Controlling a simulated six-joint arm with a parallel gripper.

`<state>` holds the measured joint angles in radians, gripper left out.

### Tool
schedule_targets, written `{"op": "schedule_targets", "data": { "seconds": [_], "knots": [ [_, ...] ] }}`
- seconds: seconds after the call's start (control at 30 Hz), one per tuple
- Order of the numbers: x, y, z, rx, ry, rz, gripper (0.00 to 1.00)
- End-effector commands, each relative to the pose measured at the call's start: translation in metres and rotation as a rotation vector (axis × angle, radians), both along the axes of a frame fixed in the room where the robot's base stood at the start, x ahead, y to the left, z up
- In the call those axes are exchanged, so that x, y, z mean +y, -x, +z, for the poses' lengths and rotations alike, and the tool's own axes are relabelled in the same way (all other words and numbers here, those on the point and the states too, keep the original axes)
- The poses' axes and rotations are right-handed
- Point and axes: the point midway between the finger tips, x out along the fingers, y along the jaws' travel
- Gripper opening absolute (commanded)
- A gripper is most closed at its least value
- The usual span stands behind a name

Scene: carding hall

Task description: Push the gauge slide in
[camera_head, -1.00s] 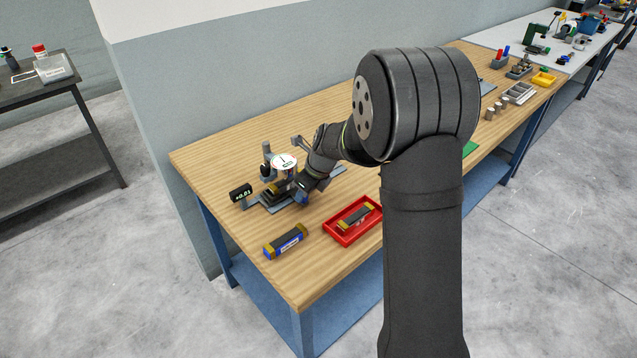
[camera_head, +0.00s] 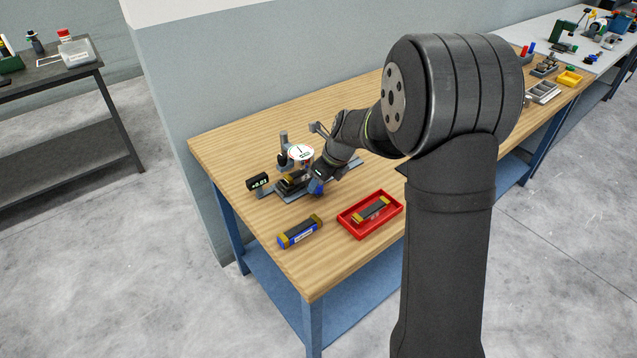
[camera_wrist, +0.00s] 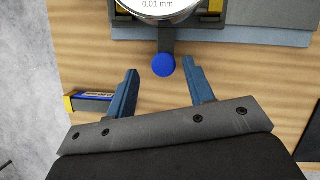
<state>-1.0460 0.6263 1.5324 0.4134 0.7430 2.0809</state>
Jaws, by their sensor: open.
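The gauge with a round white dial (camera_head: 300,153) stands on a grey base plate on the wooden bench. In the wrist view, a grey stem (camera_wrist: 166,42) ending in a blue knob (camera_wrist: 163,65) sticks out from under the dial (camera_wrist: 160,6) towards my gripper; I take it for the gauge slide. The blue knob also shows in the head view (camera_head: 316,187). My gripper (camera_wrist: 160,68) is open, with its two blue-grey fingertips on either side of the knob. Gaps show between fingers and knob. The far part of the slide is hidden under the dial.
A small black readout (camera_head: 258,181) stands left of the gauge. A red tray (camera_head: 345,222) holding a dark bar and a blue-and-yellow block (camera_head: 300,232) lie in front. The wall (camera_head: 255,75) rises behind the bench.

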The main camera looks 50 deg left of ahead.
Motion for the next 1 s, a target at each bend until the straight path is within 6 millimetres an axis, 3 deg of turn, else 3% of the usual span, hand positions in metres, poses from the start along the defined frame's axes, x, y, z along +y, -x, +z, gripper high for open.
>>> {"op": "schedule_targets", "data": {
  "seconds": [0.53, 0.7, 1.0],
  "knots": [
    [-0.046, -0.012, 0.117, -0.002, -0.004, -0.001, 0.48],
    [-0.054, -0.014, 0.136, 0.000, -0.001, 0.000, 0.48],
    [-0.057, -0.015, 0.142, 0.001, 0.000, 0.000, 0.48]
  ]
}}
